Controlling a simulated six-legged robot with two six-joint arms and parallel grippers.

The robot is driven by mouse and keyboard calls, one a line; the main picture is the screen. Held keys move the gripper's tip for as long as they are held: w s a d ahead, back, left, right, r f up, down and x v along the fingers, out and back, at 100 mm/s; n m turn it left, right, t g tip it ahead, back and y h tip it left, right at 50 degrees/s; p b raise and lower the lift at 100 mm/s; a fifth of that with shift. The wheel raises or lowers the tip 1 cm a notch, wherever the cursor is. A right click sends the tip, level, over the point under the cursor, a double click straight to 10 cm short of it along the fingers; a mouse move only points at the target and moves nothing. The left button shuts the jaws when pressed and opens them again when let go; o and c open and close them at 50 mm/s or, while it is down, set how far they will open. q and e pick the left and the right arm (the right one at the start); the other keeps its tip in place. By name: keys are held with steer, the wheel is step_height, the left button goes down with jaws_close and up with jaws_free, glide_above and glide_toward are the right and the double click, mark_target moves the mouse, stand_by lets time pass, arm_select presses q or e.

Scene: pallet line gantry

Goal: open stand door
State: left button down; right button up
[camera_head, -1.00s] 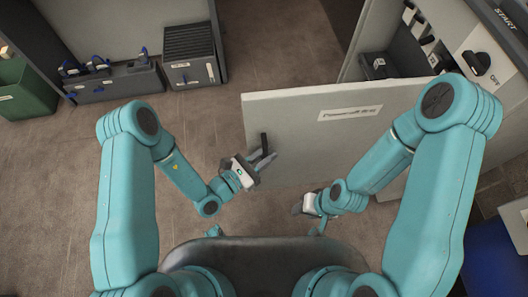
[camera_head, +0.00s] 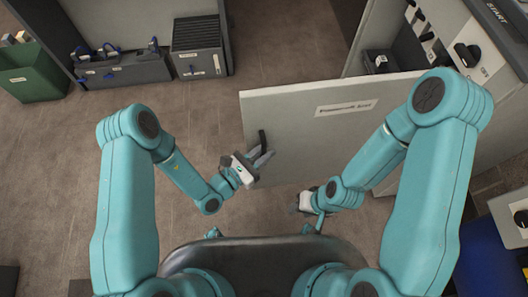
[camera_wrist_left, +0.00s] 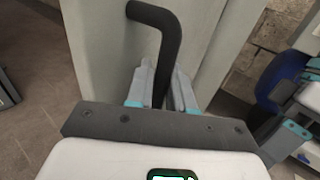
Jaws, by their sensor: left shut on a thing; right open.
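The stand door (camera_head: 290,125) is a pale grey panel with a label, swung out from the stand (camera_head: 440,60) at the right of the head view. Its black bar handle (camera_head: 262,140) is near the door's left edge. My left gripper (camera_head: 262,160) is at the handle, and in the left wrist view its fingers (camera_wrist_left: 160,90) are shut around the lower part of the handle (camera_wrist_left: 165,45). My right gripper (camera_head: 300,208) is low beside the door's bottom edge, open and apart from the handle; its fingers are partly hidden.
Inside the stand are dark items (camera_head: 380,62) and a panel with a black knob (camera_head: 467,54). Dark bins (camera_head: 120,72) and a green bin (camera_head: 30,75) stand at the upper left. A blue container (camera_head: 490,265) is at the lower right. The floor left of the door is clear.

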arm_select(q)
steer(key=shift+w, duration=0.1)
steer(key=c, duration=1.2)
jaws_free()
steer(key=shift+o, duration=0.2)
steer(key=v, duration=1.6)
steer(key=shift+a, duration=0.15)
